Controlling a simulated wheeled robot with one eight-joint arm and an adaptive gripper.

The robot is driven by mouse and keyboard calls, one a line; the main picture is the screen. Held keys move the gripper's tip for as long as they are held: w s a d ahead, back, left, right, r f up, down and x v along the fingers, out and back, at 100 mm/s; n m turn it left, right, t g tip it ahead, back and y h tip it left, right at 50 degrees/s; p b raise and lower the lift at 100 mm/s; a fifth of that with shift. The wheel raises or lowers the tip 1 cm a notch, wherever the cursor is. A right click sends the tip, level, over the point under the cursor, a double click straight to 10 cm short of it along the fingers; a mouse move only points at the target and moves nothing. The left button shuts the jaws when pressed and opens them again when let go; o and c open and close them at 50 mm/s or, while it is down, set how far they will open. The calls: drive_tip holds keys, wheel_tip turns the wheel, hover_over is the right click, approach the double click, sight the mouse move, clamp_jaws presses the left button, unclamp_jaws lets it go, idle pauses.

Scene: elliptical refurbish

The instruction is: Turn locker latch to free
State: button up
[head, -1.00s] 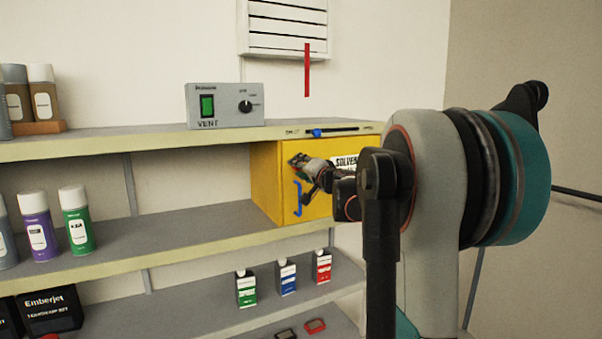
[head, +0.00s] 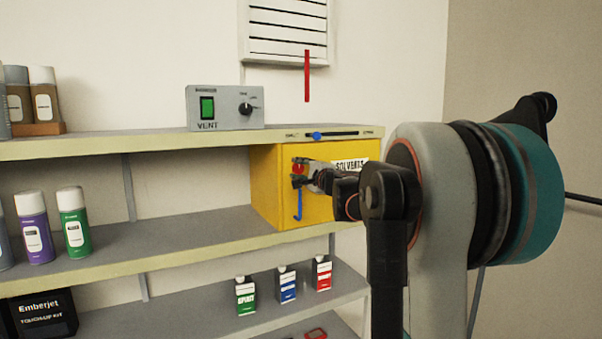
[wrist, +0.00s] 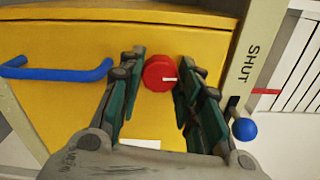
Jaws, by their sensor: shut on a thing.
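The locker (head: 276,190) is a yellow box under the upper shelf, with a white SOLVENTS label (head: 349,165). Its latch is a round red knob (wrist: 158,73) with a short white mark pointing right in the wrist view; it also shows on the locker front in the head view (head: 298,169). My gripper (wrist: 161,76) has its fingers on either side of the knob and is shut on it. In the head view my gripper (head: 299,172) partly covers the knob. A blue bar handle (wrist: 55,70) is on the same door; in the head view its upper part is hidden.
A blue slider knob (head: 317,135) sits on the shelf edge above the locker; in the wrist view it (wrist: 245,129) is close to my right finger, near the word SHUT. A grey VENT box (head: 225,107) stands on the top shelf. Cans and cartons stand left and below.

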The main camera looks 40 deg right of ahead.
drive_tip(key=shift+m, duration=0.3)
drive_tip(key=o, duration=1.1)
drive_tip(key=v, duration=1.2)
drive_tip(key=shift+f, duration=0.1)
